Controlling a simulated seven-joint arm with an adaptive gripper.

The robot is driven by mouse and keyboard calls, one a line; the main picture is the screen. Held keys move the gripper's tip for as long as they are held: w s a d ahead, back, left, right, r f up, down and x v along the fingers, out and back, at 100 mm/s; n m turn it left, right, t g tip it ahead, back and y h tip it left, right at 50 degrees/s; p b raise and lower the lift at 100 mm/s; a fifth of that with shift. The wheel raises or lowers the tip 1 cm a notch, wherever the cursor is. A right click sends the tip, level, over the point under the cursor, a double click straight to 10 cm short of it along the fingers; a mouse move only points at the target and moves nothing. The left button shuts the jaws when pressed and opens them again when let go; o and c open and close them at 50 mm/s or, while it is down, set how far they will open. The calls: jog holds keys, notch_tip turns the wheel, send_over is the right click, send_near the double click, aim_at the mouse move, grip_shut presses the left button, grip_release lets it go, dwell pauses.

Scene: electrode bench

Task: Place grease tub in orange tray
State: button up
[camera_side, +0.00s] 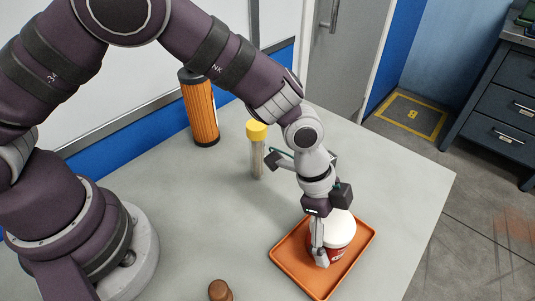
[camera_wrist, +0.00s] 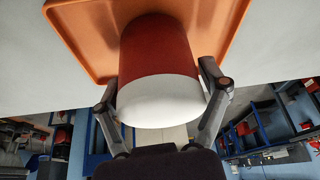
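The grease tub (camera_side: 343,229) is red with a white lid. It stands within the orange tray (camera_side: 303,283) at the front of the bench in the side view; I cannot tell whether its base touches the tray floor. My gripper (camera_side: 328,247) reaches down over it, with one finger along its near side and the other hidden behind it. In the wrist view, the tub (camera_wrist: 157,55) fills the space between the two fingers of my gripper (camera_wrist: 158,75), which lie against its sides. The orange tray (camera_wrist: 84,38) shows beyond it.
A yellow-capped tube (camera_side: 257,150) and an orange ribbed cylinder (camera_side: 200,112) stand behind on the grey bench (camera_side: 225,215). A brown object (camera_side: 220,291) is at the front edge. A drawer cabinet (camera_side: 500,105) stands off to the right.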

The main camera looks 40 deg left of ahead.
jog(key=shift+o, duration=1)
jog(key=shift+r, duration=0.1)
jog(key=s+a+r+n+t+y, duration=0.1)
jog(key=a+r+n, duration=0.2)
jog(key=a+r, duration=0.45)
jog(key=s+a+r+n+t, duration=0.1)
jog(key=a+r+n+t, duration=0.15)
jog(key=a+r, duration=0.5)
jog(key=s+a+r+n+t+y, duration=0.1)
jog(key=s+a+r+n+y, duration=0.2)
jog(key=s+a+n, duration=0.3)
jog(key=a+n, duration=0.3)
jog(key=n, duration=0.1)
jog(key=shift+s+a+r+n+y, duration=0.2)
jog(key=shift+s+a+n+y, duration=0.05)
jog(key=shift+s+n+y, duration=0.1)
